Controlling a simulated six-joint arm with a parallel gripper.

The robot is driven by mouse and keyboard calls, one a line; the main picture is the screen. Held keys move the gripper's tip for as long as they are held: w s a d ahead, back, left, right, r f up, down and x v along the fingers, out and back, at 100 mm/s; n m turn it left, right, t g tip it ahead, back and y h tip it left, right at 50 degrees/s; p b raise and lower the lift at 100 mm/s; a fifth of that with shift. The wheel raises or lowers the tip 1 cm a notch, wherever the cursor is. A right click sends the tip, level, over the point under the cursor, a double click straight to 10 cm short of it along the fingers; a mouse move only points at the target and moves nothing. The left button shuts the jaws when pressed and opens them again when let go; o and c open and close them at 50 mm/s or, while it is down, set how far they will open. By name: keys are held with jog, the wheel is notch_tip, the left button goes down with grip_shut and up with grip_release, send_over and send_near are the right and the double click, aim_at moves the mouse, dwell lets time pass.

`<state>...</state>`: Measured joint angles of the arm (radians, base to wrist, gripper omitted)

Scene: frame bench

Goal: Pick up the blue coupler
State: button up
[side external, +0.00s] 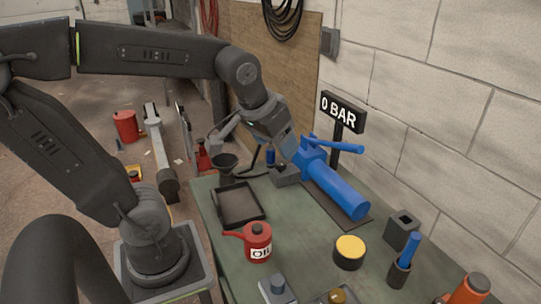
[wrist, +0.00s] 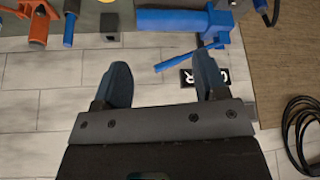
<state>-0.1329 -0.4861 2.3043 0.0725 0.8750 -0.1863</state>
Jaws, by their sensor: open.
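A small dark blue piece, which looks like the coupler (side external: 270,157), stands near the back of the bench beside a black hose in the side view. In the side view my wrist hangs above the back of the bench, near the coupler and the blue pump (side external: 338,188); the fingertips are hard to make out there. The pump also shows at the top of the wrist view (wrist: 172,20).
The green bench (side external: 300,215) holds a black tray (side external: 239,219), a red oil can (side external: 257,243), a yellow-topped tin (side external: 349,250) and a dark square block (side external: 403,228). The "0 BAR" sign (side external: 342,111) and the pump's lever (side external: 339,144) rise near the wall.

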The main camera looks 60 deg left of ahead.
jog(key=w+a+f+n+g+y, duration=0.15)
jog(key=w+a+n, duration=0.35)
jog(key=w+a, duration=0.5)
jog(key=n+g+y, duration=0.1)
jog(key=n+g, duration=0.1)
jog(key=n, duration=0.5)
send_near(271, 149)
jog(key=shift+y, duration=0.25)
jog(key=shift+x, duration=5.1)
jog(key=shift+w+a, duration=0.1)
jog(key=shift+a, duration=0.05)
jog(key=shift+r, duration=0.1)
jog(key=c, duration=1.1)
